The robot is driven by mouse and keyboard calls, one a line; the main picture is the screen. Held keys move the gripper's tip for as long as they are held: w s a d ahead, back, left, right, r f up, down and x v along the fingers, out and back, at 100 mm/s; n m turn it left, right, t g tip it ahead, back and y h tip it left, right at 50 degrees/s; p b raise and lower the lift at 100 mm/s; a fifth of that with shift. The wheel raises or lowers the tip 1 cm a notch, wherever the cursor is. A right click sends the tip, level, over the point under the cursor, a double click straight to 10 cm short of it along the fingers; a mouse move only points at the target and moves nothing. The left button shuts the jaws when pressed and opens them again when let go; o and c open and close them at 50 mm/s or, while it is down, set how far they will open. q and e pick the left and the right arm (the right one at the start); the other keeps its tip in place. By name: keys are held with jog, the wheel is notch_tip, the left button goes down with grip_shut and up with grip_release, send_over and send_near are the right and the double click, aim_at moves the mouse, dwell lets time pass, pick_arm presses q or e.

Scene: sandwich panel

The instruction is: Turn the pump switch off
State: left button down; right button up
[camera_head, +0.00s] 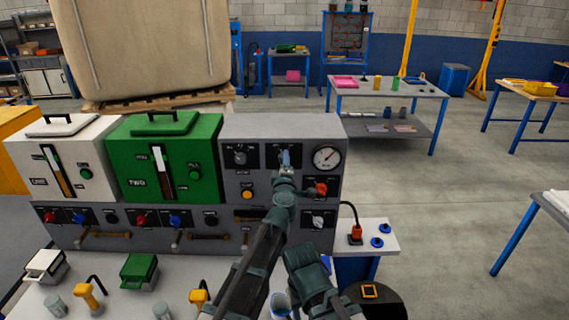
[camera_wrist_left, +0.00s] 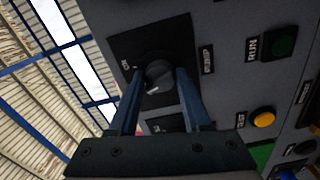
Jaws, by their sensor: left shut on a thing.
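My left gripper (camera_head: 285,162) is at the upper middle of the grey panel (camera_head: 330,133). It is shut on a dark round switch knob (camera_wrist_left: 158,75) on a black plate (camera_wrist_left: 182,40). In the left wrist view the two blue fingers (camera_wrist_left: 160,98) lie on either side of the knob. A small white mark shows on the knob's edge. In the head view the gripper hides most of this knob. The labels around it are too small or too dark to read surely, so I cannot confirm it is the pump switch.
Another knob (camera_head: 240,157) is left of the gripped one. A round gauge (camera_head: 327,158) and a red knob (camera_head: 320,189) are close on the right. A yellow button (camera_wrist_left: 263,117) and a green button (camera_wrist_left: 284,45) are nearby. White and green boxes (camera_head: 163,165) stand left.

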pick_arm(q)
jog(key=shift+n, duration=0.9)
jog(key=shift+c, duration=1.8)
grip_release()
jog(key=shift+s, duration=0.1)
